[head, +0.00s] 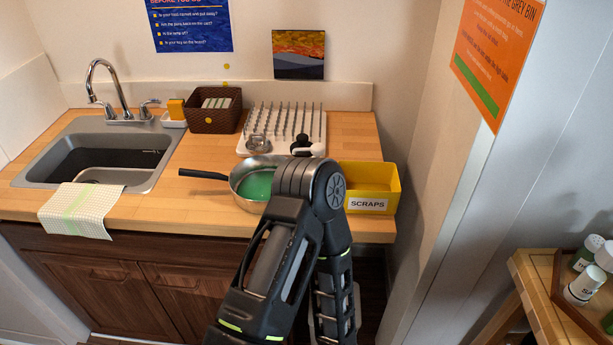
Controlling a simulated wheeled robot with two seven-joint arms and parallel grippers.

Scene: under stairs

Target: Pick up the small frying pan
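The small frying pan (249,198) is on the wooden counter in the head view, right of the sink. It has a silver side, a green inside and a black handle (203,175) pointing left. One of my arms rises from the bottom and bends in front of the pan, hiding its right part. I cannot tell whether the arm touches it. Neither gripper's fingers can be seen.
A sink (95,150) with a cloth (82,210) over its front edge is at left. A brown basket (214,122) and a white drying rack (254,116) stand behind the pan. A yellow SCRAPS bin (378,183) is at right. Bottles stand on a side table (528,292).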

